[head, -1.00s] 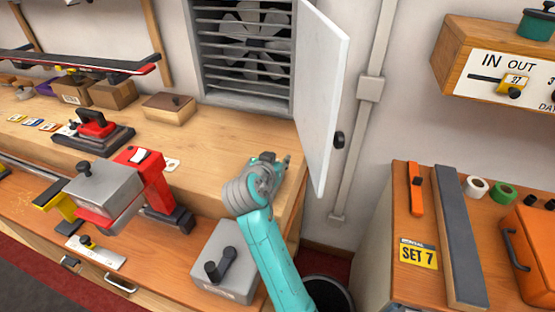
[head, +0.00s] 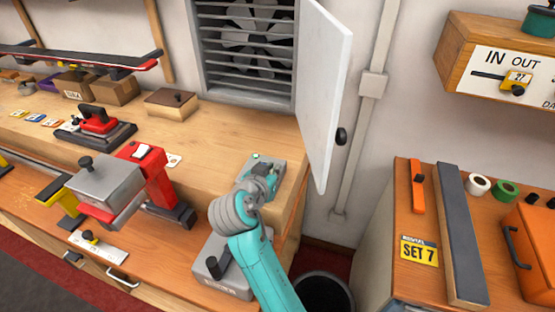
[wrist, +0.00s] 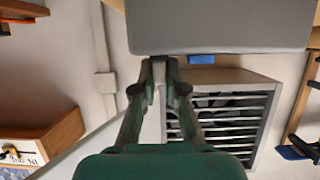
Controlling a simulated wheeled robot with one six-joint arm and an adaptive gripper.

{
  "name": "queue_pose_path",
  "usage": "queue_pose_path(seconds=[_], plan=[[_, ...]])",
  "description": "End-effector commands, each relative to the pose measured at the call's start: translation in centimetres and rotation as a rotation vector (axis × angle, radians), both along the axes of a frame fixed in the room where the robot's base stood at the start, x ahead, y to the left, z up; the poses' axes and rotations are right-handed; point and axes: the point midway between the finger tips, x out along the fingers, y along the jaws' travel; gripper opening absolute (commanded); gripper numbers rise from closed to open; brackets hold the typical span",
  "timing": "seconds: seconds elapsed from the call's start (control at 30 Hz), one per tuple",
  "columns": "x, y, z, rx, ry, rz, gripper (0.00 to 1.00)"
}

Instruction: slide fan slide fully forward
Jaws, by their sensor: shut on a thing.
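A grey control box (head: 288,172) with a small light-coloured spot on top sits at the right end of the raised bench shelf, below the fan vent. I take it for the fan slide's housing. My gripper (head: 262,170) is at its near left side and my wrist covers part of it. In the wrist view, my gripper's fingers (wrist: 160,72) are closed together at the edge of the grey box (wrist: 220,30), beside a small blue part (wrist: 201,59). The fingers are shut on the fan slide's handle, which they hide. The slide's exact position cannot be seen.
The fan vent (head: 250,88) is behind, with its white door (head: 326,100) swung open close to the right of my gripper. A grey box with a black lever (head: 222,262) stands below, beside my arm. A red-and-grey press (head: 155,175) is to the left.

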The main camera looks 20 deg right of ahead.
Motion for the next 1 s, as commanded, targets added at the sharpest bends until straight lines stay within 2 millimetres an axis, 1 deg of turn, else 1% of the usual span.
queue_pose_path(seconds=[0.1,0.33,0.37,0.4,0.47,1.0], plan=[[-0.58,0.41,-0.05,0.001,0.001,0.000,0.00],[-0.65,0.42,-0.12,0.002,0.003,-0.001,0.00],[-0.65,0.43,-0.13,0.002,0.003,-0.001,0.14],[-0.66,0.43,-0.14,0.002,0.003,-0.001,0.24],[-0.64,0.42,-0.12,0.001,0.003,-0.001,0.38],[-0.49,0.36,0.02,0.001,-0.001,0.000,0.38]])
